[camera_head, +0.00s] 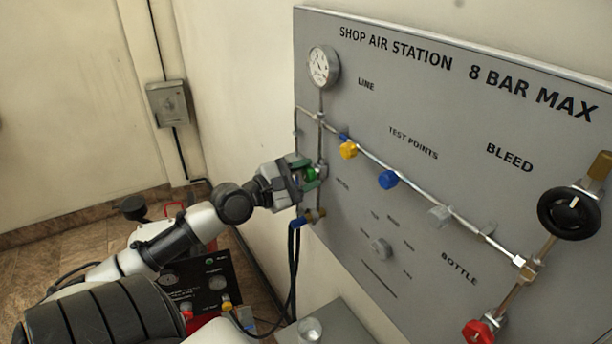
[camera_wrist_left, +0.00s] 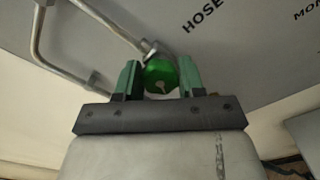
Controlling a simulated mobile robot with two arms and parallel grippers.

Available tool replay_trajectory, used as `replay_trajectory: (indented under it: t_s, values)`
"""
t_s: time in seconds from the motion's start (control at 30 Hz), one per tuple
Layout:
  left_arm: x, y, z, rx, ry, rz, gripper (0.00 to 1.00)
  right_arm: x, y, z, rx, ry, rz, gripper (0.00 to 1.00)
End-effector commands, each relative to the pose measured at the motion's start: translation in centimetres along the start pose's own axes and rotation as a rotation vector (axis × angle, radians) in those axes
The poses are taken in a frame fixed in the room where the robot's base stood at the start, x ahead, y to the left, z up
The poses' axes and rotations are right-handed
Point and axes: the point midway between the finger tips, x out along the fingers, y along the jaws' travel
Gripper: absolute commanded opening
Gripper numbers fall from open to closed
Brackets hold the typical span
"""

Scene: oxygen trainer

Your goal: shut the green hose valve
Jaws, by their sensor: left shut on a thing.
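The green hose valve (camera_head: 311,174) is a round green knob on the left part of the grey panel, below the gauge. It also shows in the left wrist view (camera_wrist_left: 160,77), with a pale mark on its face. My left gripper (camera_head: 302,174) is at the knob, its two green-tipped fingers on either side of it and shut on it; the fingers show in the left wrist view (camera_wrist_left: 158,80) too. The fingers partly cover the knob in the head view. My right gripper is not in view.
The grey panel (camera_head: 440,120) carries a gauge (camera_head: 322,66), a yellow knob (camera_head: 348,150), a blue knob (camera_head: 388,179), a black handwheel (camera_head: 569,214) and a red knob (camera_head: 478,332). A grey surface with a clear cup (camera_head: 310,328) stands below.

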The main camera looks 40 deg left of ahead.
Motion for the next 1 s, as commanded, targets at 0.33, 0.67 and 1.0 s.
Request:
replay_trajectory:
  t_s: [0.33, 0.67, 1.0]
  values:
    - [0.0, -0.1, -0.1, 0.328, -0.001, 0.001, 0.15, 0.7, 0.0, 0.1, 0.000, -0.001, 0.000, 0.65]
    - [0.0, -0.1, -0.1, 0.644, -0.001, 0.001, 0.15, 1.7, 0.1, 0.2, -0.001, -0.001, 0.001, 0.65]
    - [0.0, -0.2, -0.2, 0.968, 0.000, 0.000, 0.15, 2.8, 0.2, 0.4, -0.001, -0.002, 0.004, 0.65]
